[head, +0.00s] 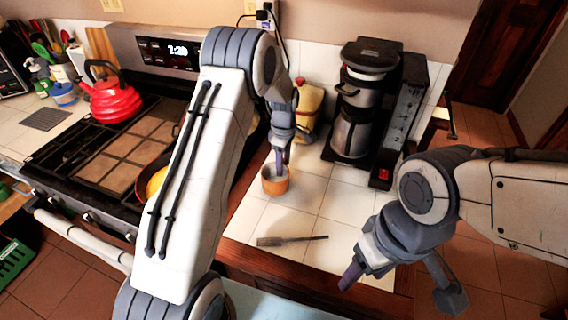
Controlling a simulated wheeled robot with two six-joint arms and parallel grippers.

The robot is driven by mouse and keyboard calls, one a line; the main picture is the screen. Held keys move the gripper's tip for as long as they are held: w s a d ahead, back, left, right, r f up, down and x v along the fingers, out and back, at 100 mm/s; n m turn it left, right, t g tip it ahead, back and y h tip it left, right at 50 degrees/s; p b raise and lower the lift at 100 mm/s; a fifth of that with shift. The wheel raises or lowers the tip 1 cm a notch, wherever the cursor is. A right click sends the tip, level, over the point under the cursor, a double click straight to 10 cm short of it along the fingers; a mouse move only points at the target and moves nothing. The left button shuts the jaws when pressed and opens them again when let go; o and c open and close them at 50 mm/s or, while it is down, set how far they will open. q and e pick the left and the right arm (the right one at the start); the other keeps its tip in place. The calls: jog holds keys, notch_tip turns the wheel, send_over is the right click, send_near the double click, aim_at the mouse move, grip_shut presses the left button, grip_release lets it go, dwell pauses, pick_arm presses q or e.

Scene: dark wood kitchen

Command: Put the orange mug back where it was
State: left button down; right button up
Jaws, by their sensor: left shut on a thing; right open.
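The orange mug (274,186) is on or just above the white tiled counter, left of the coffee maker; I cannot tell whether its base touches the tiles. My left gripper (280,168) comes down from above and is shut on the mug at its rim. The fingertips are partly hidden inside or behind the rim. My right gripper (398,284) is open and empty, in front of the counter's right front edge, apart from the mug.
A black and steel coffee maker (362,112) stands behind right of the mug. A yellowish container (308,106) is behind it. A dark spatula-like utensil (290,240) lies in front. The stove with a red kettle (112,100) is left. Tiles right of the mug are clear.

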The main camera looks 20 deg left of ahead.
pick_arm(q)
jog(key=shift+f, duration=0.6)
jog(key=shift+c, duration=1.2)
grip_release()
jog(key=shift+r, duration=0.1)
